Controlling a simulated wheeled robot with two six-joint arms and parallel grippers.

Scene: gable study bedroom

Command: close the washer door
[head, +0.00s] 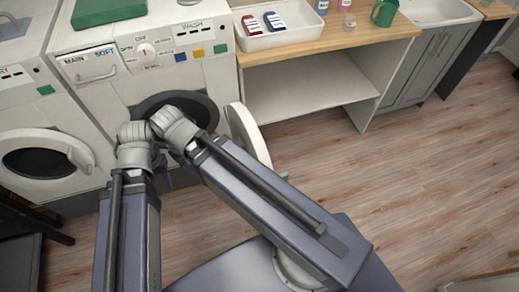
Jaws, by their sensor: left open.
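The washer (95,45) stands at the upper left, with a dial and coloured labels on its front. Its round dark opening (207,105) is partly hidden behind my arm. The white washer door (247,135) stands open on the right side of the opening, swung outward and seen nearly edge-on. My left gripper (168,178) shows only as a small dark part below the grey arm joints, in front of the washer and left of the door. It is open; its fingertips are mostly hidden by the arm. I cannot make out my right gripper.
A second machine (18,110) with a round closed door stands at the left. A counter (350,40) holds a white tray (275,40), bottles and a green mug (384,12). A sink (440,10) is at the upper right. The wooden floor (410,180) at the right is clear.

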